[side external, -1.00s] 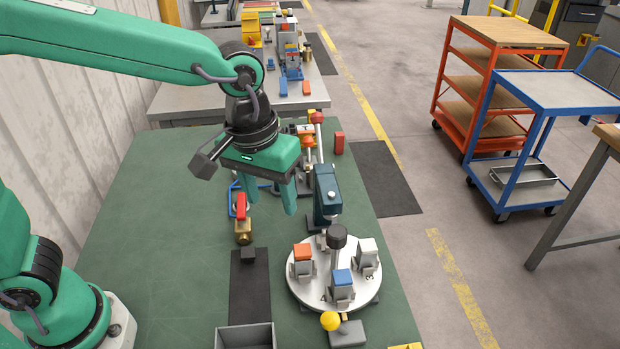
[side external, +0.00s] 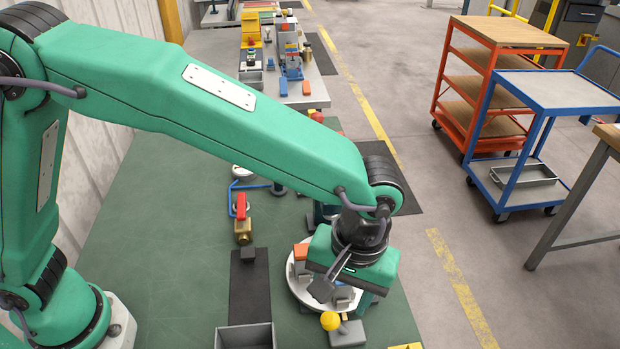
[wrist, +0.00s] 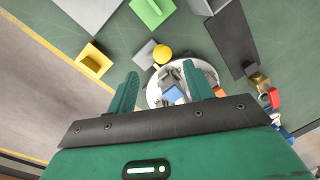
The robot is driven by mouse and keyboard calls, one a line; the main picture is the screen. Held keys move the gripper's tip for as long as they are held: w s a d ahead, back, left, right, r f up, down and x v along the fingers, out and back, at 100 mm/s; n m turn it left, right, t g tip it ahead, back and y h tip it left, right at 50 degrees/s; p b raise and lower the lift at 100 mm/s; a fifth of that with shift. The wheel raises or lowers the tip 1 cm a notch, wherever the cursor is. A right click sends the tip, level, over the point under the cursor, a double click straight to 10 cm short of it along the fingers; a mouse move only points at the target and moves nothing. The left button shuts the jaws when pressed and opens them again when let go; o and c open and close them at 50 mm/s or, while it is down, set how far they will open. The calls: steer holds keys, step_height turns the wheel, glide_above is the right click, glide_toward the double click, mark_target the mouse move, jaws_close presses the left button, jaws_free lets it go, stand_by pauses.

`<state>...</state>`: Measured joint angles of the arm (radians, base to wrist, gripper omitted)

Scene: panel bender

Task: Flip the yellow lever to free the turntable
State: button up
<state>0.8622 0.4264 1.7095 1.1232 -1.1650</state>
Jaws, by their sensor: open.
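The yellow lever's ball knob (side external: 330,320) stands at the near edge of the turntable, beside a small grey block (side external: 348,334). In the wrist view the yellow knob (wrist: 162,55) is just beyond the fingertips. The round white turntable (side external: 299,291) carries several small fixtures and is partly covered by my gripper. My gripper (wrist: 160,86) is over the turntable, its two green fingers apart and nothing held. In the wrist view a blue-topped fixture (wrist: 173,94) shows between the fingers. The fingertips are mostly hidden in the side view.
A red-handled brass valve (side external: 242,228) stands left of the turntable. A dark strip (side external: 249,295) leads to a grey bin (side external: 245,337). The green tabletop (side external: 170,270) at left is clear.

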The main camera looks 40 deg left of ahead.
mark_target(332, 316)
steer(key=shift+s+a+f, duration=0.1)
steer(key=shift+a+f, duration=0.1)
steer(key=shift+f, duration=1.1)
steer(key=shift+w+a+f, duration=0.1)
steer(key=shift+a+f, duration=0.05)
steer(key=shift+f, duration=1.1)
steer(key=shift+s+a+f, duration=0.1)
steer(key=shift+a+f, duration=0.1)
steer(key=shift+f, duration=1.1)
jaws_close()
